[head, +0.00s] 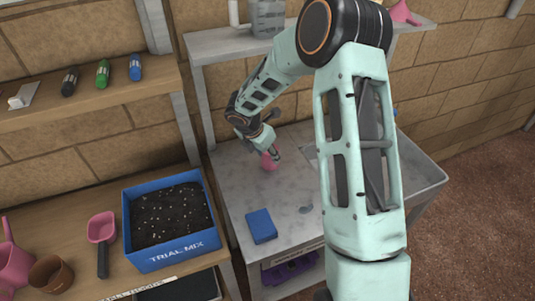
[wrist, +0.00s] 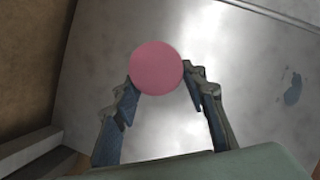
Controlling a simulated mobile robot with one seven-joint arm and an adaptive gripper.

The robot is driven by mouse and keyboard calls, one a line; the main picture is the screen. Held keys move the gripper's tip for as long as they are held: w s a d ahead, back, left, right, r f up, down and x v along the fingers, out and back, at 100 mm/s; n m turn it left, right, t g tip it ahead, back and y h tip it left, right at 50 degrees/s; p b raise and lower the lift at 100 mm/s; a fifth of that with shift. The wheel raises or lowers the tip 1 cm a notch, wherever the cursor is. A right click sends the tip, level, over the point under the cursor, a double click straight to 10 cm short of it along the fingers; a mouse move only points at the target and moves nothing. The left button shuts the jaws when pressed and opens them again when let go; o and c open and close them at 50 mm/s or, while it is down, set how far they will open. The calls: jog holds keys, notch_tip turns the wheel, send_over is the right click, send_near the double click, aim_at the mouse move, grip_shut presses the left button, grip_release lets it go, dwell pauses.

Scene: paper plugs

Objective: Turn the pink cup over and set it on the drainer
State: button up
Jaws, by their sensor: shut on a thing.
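The pink cup (head: 269,161) is at the far left part of the grey metal drainer (head: 240,182). My gripper (head: 273,152) is shut on it, with the arm reaching in from above. In the wrist view the cup (wrist: 156,68) shows as a plain, smooth pink disc between the two fingertips, with no opening visible. This looks like its closed base facing the camera. The drainer's shiny surface (wrist: 160,130) lies behind it. I cannot tell whether the cup touches the drainer or hangs just above it.
A blue block (head: 261,226) lies on the drainer nearer the front. The sink's rim (head: 432,178) is at the right, partly behind my arm. A blue soil tray (head: 172,257) and pink scoop (head: 102,229) are on the wooden bench at left. A shelf (head: 225,44) hangs above.

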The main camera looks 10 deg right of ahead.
jog(key=shift+f+b, duration=0.4)
jog(key=shift+f, duration=0.15)
jog(key=o, duration=1.3)
